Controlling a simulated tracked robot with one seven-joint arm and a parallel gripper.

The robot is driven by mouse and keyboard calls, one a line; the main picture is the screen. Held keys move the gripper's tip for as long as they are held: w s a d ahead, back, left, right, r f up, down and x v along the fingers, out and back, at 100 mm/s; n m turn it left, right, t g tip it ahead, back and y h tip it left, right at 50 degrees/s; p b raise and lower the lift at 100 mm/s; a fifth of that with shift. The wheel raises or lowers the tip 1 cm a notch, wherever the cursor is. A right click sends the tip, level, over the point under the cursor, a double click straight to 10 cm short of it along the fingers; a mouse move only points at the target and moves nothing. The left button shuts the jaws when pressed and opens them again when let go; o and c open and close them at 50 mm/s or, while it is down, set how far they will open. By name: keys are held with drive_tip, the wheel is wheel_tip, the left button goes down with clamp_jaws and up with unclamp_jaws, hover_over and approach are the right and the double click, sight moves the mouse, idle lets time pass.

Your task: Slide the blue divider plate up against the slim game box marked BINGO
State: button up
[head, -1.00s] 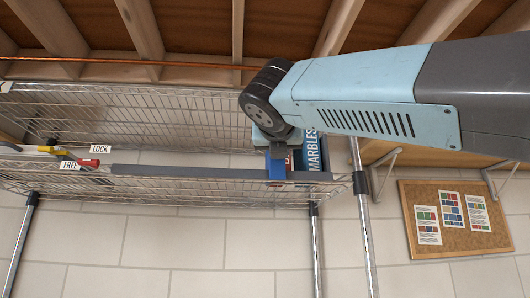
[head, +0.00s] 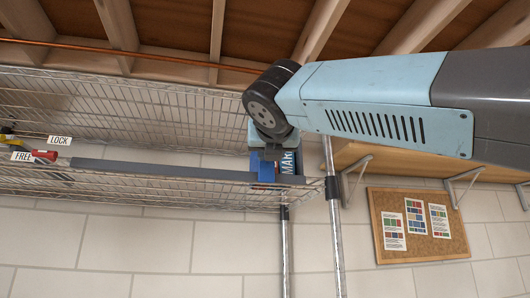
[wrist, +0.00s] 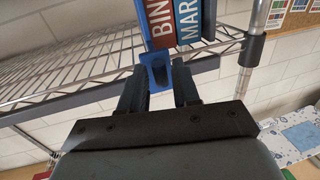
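The blue divider plate (head: 264,168) stands at the right end of the wire shelf. Its blue front tab (wrist: 157,74) shows in the wrist view. My gripper (wrist: 160,80) has one finger on each side of this tab, and the tab fills the gap, so it looks shut on it. The red slim box marked BINGO (wrist: 157,22), only "BIN" readable, stands just right of the plate; I see no clear gap between them. The blue MARBLES box (wrist: 187,22) stands against BINGO's right side. In the head view, my gripper (head: 268,152) and the plate hide BINGO.
A grey rail (head: 150,168) runs along the shelf front. At its left end a red knob (head: 45,155) sits by the FREE label (head: 22,156), below the LOCK label (head: 60,140). Shelf posts (head: 334,220) stand right, near a cork board (head: 418,225). The shelf middle looks clear.

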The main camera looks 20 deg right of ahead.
drive_tip(key=shift+o, duration=0.8)
drive_tip(key=v, duration=1.4)
drive_tip(key=shift+w+f, duration=0.1)
drive_tip(key=w+d+f+m+g+y, duration=0.1)
drive_tip(key=w+f+m+g, duration=0.2)
drive_tip(key=f, duration=0.5)
drive_tip(key=w+d+f+m+g, duration=0.1)
drive_tip(key=w+d+f+m, duration=0.15)
drive_tip(key=f+m, duration=0.45)
drive_tip(key=w+d+f+m+g+y, duration=0.1)
drive_tip(key=w+f+m+g, duration=0.15)
drive_tip(key=f, duration=0.65)
drive_tip(key=s+d+f+m+g+y, duration=0.1)
drive_tip(key=f+m+g, duration=0.1)
drive_tip(key=f+m, duration=0.8)
drive_tip(key=s+d+f+m+g+y, duration=0.2)
drive_tip(key=f+m, duration=0.8)
drive_tip(key=f, duration=0.7)
drive_tip(key=shift+g+y, duration=0.3)
drive_tip(key=shift+g, duration=0.25)
